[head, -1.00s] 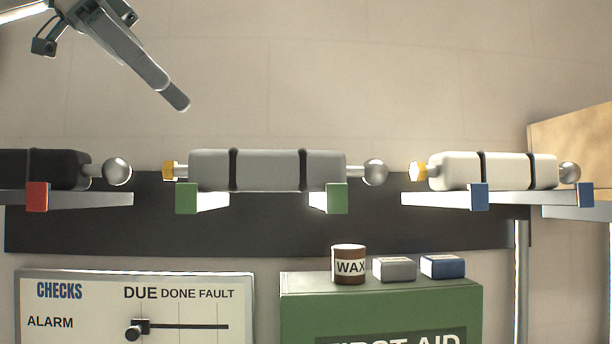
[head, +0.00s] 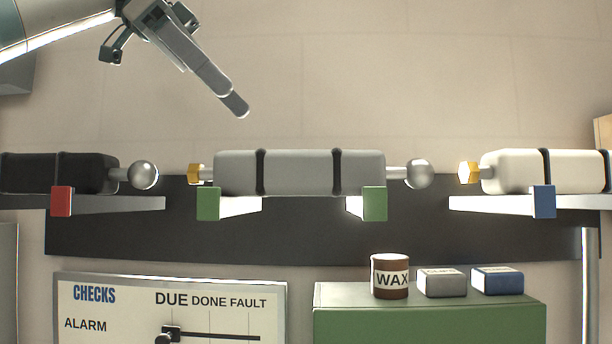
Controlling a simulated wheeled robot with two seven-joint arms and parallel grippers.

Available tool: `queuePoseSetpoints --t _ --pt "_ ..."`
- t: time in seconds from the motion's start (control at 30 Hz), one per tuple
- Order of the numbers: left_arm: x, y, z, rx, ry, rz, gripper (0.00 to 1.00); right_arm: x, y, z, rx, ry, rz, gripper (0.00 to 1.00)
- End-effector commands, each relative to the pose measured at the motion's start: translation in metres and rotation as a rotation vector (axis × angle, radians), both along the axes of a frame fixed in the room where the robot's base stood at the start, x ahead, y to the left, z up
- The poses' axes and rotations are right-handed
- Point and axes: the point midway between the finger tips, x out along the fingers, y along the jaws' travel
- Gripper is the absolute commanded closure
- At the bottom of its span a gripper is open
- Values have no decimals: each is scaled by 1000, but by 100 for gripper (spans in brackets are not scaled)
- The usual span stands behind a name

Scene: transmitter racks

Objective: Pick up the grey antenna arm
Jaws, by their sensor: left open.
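The grey antenna arm (head: 300,172) lies level across two green-tipped brackets (head: 208,204) in the middle of the head view. It has two dark bands, a brass hex end on the left and a silver ball on the right. My left gripper (head: 236,104) is open and empty, above and left of the grey arm in the picture, apart from it. It is seen nearly edge-on, so its fingers overlap. My right gripper does not show.
A black arm (head: 60,173) rests on a red-tipped bracket at left, a white arm (head: 560,171) on a blue-tipped bracket at right. Below are a checks board (head: 110,305) and a green cabinet (head: 430,322) bearing a wax tin (head: 390,277) and two small boxes.

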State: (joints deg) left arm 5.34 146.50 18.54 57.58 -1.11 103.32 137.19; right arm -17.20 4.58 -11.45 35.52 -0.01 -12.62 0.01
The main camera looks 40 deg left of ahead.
Motion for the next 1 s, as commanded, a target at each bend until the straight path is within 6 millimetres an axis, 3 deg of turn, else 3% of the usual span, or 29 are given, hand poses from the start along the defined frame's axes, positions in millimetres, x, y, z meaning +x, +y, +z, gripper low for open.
queuePoseSetpoints --t 0.6,1.0 --pt "32 -52 -61 0 2 -3 34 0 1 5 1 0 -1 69" --pt "41 -64 -76 0 -2 0 34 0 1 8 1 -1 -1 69"
